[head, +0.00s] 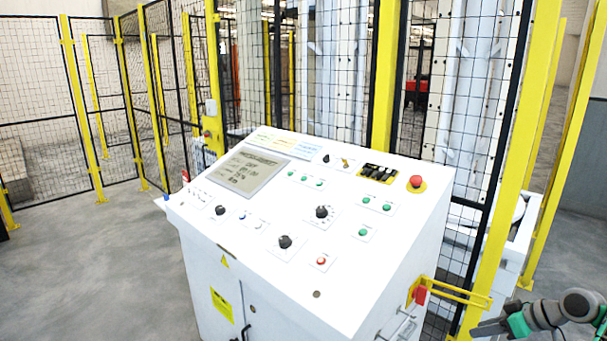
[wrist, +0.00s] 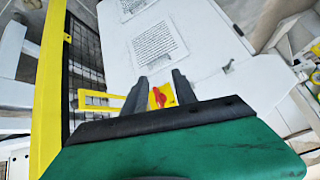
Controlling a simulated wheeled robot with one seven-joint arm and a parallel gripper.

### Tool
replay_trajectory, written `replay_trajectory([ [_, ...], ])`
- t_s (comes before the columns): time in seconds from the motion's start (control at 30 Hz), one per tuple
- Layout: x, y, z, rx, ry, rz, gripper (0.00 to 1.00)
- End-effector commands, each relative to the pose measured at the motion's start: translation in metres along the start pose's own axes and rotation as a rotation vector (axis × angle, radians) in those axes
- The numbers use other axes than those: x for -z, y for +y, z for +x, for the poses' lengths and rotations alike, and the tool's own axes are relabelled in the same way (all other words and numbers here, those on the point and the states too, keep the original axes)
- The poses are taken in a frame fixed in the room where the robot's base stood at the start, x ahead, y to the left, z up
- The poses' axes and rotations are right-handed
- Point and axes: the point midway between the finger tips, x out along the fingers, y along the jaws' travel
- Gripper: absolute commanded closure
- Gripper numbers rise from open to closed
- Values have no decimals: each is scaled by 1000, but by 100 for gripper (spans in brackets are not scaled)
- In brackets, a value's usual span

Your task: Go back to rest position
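My gripper (head: 478,328) is at the lower right of the head view, with grey fingers and a green body. It is to the right of the white control console (head: 215,270) and appears apart from it. In the wrist view, the two dark fingers of my gripper (wrist: 157,84) stand apart with nothing held between them. A red rotary switch on a yellow plate (wrist: 160,96) shows beyond the gap between the fingers. The same red switch (head: 420,296) is on the console's right side in the head view.
A yellow bracket (head: 460,293) sticks out beside the switch, near my gripper. Yellow posts (head: 497,190) and black mesh fencing stand close behind the console. Printed sheets (wrist: 158,43) are on the white panel. Grey floor (head: 80,265) is open at the left.

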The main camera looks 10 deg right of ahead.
Motion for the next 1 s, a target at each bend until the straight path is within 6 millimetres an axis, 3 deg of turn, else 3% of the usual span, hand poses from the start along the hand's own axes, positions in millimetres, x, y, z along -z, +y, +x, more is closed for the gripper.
replay_trajectory([
  [0.13, -32, 9, 16, -20, -41, 215, 66],
  [0.27, -68, 5, 39, -22, -95, 426, 66],
  [0.47, -138, -27, 66, -41, -226, 805, 66],
  [0.6, -171, -79, 61, -112, -376, 1066, 66],
  [0.67, -171, -113, 56, -160, -458, 1140, 66],
  [0.8, -155, -203, 38, -298, -631, 1173, 66],
  [1.0, -113, -305, 17, -444, -685, 951, 66],
])
